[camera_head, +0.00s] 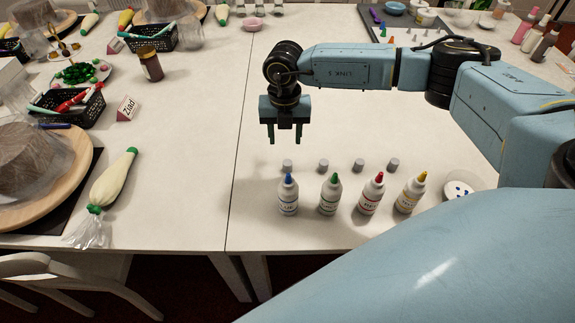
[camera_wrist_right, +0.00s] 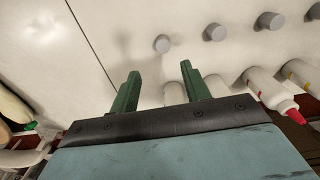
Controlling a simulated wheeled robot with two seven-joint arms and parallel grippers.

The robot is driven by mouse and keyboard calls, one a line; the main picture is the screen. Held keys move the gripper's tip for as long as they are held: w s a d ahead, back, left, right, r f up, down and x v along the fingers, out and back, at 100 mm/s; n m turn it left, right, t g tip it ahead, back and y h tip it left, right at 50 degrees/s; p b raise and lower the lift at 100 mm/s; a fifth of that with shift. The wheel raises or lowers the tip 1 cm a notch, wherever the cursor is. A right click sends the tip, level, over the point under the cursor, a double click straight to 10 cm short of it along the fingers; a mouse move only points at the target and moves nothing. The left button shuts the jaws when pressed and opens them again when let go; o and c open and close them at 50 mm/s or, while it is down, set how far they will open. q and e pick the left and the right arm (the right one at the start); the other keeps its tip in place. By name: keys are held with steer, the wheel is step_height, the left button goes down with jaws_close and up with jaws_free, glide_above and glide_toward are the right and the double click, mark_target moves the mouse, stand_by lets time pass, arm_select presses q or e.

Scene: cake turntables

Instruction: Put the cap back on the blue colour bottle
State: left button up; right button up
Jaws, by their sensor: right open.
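The blue colour bottle (camera_head: 288,199) stands upright with a bare blue nozzle, leftmost in the bottle row in the head view. A grey cap (camera_head: 287,165) sits on the table just behind it. This cap also shows in the right wrist view (camera_wrist_right: 162,44), beyond the fingers. My right gripper (camera_head: 285,142) points down, open and empty, above the table behind the cap. Its two green fingers (camera_wrist_right: 160,70) stand apart in the wrist view. There, a white bottle (camera_wrist_right: 174,94), likely the blue one, is partly hidden by the gripper. My left gripper is not in view.
Green (camera_head: 330,198), red (camera_head: 371,198) and yellow (camera_head: 411,197) bottles stand to the right, with more grey caps (camera_head: 323,163) behind them. A white bowl (camera_head: 462,190) is at the right. A piping bag (camera_head: 112,182) lies left. The table left of the blue bottle is clear.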

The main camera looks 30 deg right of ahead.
glide_above(288, 162)
steer(key=shift+a+f, duration=0.2)
steer(key=shift+f, duration=1)
steer(key=shift+a+f, duration=0.2)
steer(key=shift+f, duration=0.95)
steer(key=f, duration=0.3)
steer(key=f+b, duration=0.1)
steer(key=f, duration=0.1)
steer(key=shift+d+f, duration=0.1)
steer(key=shift+d, duration=0.2)
jaws_close()
